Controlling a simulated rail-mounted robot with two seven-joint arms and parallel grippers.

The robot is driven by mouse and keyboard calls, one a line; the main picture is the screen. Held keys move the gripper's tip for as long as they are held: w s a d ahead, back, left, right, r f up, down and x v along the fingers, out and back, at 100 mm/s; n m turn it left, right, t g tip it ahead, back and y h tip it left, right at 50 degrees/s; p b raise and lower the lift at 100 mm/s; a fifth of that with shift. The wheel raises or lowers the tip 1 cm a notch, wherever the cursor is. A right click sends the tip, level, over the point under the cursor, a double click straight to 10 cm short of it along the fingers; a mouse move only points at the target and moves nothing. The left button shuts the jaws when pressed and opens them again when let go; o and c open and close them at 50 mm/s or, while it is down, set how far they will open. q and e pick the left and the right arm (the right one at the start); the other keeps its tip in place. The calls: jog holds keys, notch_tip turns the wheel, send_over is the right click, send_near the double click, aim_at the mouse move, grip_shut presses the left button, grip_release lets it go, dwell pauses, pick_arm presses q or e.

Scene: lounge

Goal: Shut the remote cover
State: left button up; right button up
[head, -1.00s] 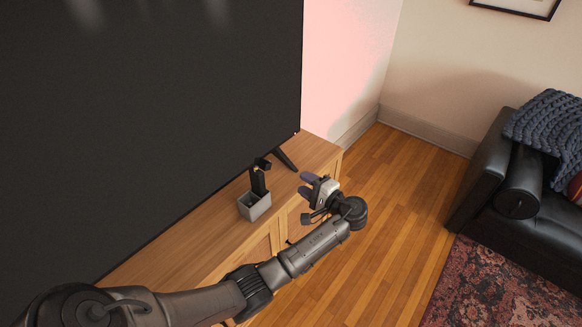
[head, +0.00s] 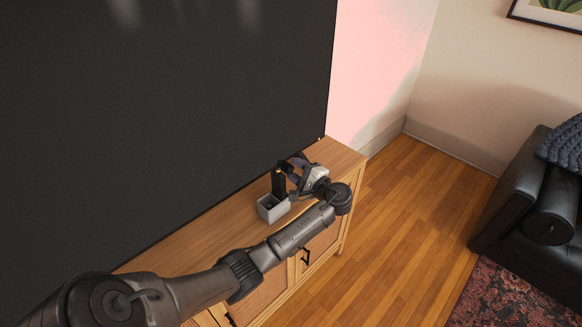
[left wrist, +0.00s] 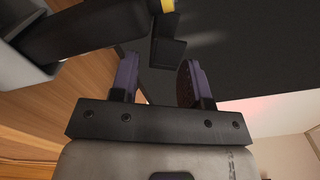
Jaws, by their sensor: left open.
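The black remote (head: 278,184) stands upright in a small light grey holder (head: 272,210) on the wooden cabinet. In the left wrist view the dark remote body (left wrist: 85,28) runs across the top left, with yellow near its end. A dark square piece, which looks like its open cover (left wrist: 167,52), sits just beyond and between my fingertips. My left gripper (head: 291,170) is open beside the remote's top, on its right; it also shows in the left wrist view (left wrist: 157,78). I cannot tell whether it touches the cover. My right gripper is not in view.
A large dark television (head: 170,110) stands close behind the holder on the cabinet (head: 347,158). The cabinet top is clear to the right. A black leather sofa (head: 525,190) and a patterned rug (head: 490,295) are at the far right, across bare wooden floor.

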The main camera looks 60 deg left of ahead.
pick_arm(q)
jog(key=shift+x, duration=1.3)
grip_shut()
